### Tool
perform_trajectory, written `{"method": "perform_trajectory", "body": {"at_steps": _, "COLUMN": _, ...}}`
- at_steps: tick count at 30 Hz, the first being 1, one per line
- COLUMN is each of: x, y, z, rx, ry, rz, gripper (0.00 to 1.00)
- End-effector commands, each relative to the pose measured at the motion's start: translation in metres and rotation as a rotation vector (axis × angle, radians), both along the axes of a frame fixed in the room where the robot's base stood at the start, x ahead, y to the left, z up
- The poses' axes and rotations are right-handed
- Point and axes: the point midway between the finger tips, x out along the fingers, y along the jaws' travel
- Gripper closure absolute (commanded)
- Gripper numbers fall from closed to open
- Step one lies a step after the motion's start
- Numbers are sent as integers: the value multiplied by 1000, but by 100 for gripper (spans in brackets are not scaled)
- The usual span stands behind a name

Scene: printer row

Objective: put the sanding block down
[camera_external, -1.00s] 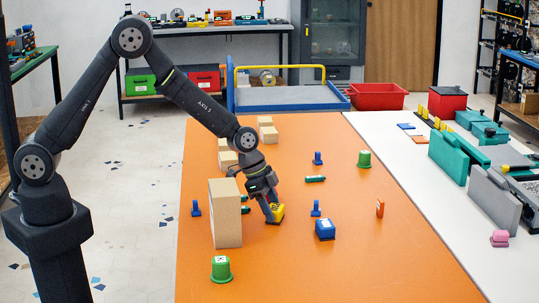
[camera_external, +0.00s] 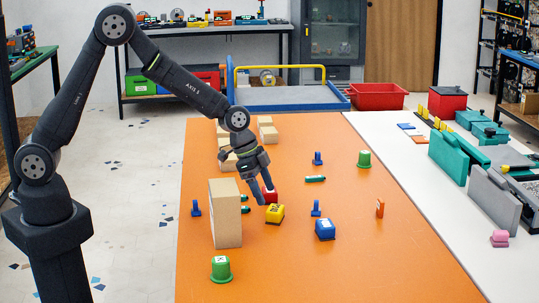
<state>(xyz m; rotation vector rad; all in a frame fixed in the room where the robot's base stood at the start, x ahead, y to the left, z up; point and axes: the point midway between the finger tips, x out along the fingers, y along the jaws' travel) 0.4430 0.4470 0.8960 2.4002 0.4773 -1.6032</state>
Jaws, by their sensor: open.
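A yellow block (camera_external: 275,213) with dark marks on top, which I take to be the sanding block, rests on the orange table (camera_external: 340,265), just right of a tall tan box. My gripper (camera_external: 261,199) is open and empty, pointing down just above and to the left of the yellow block. A red block (camera_external: 270,196) shows right behind the fingers and is partly hidden by them. I cannot tell whether the fingers touch either block.
The tall tan box (camera_external: 226,214) stands close to the left of my gripper. A blue block (camera_external: 325,230), blue pegs (camera_external: 316,208), an orange piece (camera_external: 380,208) and green knobbed pieces (camera_external: 221,269) stand around. The table's front right is clear.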

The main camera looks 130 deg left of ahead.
Motion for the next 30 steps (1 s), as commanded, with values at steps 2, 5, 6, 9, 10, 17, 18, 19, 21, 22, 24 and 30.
{"method": "perform_trajectory", "body": {"at_steps": 2, "x": -5, "y": -2, "z": 16, "rx": 3, "ry": -2, "rz": 1, "gripper": 26}}
{"method": "perform_trajectory", "body": {"at_steps": 5, "x": -12, "y": -5, "z": 31, "rx": 1, "ry": -2, "rz": 1, "gripper": 26}}
{"method": "perform_trajectory", "body": {"at_steps": 6, "x": -14, "y": -5, "z": 37, "rx": 1, "ry": -2, "rz": 2, "gripper": 26}}
{"method": "perform_trajectory", "body": {"at_steps": 9, "x": -18, "y": -7, "z": 47, "rx": 1, "ry": -1, "rz": 2, "gripper": 26}}
{"method": "perform_trajectory", "body": {"at_steps": 10, "x": -19, "y": -7, "z": 49, "rx": 1, "ry": -1, "rz": 2, "gripper": 26}}
{"method": "perform_trajectory", "body": {"at_steps": 17, "x": -22, "y": -9, "z": 56, "rx": 0, "ry": 0, "rz": 1, "gripper": 26}}
{"method": "perform_trajectory", "body": {"at_steps": 18, "x": -22, "y": -9, "z": 56, "rx": 0, "ry": 0, "rz": 1, "gripper": 26}}
{"method": "perform_trajectory", "body": {"at_steps": 19, "x": -22, "y": -9, "z": 56, "rx": 0, "ry": 0, "rz": 1, "gripper": 26}}
{"method": "perform_trajectory", "body": {"at_steps": 21, "x": -22, "y": -9, "z": 56, "rx": 0, "ry": 0, "rz": 1, "gripper": 26}}
{"method": "perform_trajectory", "body": {"at_steps": 22, "x": -22, "y": -9, "z": 56, "rx": 0, "ry": 0, "rz": 1, "gripper": 26}}
{"method": "perform_trajectory", "body": {"at_steps": 24, "x": -22, "y": -9, "z": 56, "rx": 0, "ry": 0, "rz": 1, "gripper": 26}}
{"method": "perform_trajectory", "body": {"at_steps": 30, "x": -18, "y": -8, "z": 46, "rx": -3, "ry": 1, "rz": 0, "gripper": 26}}
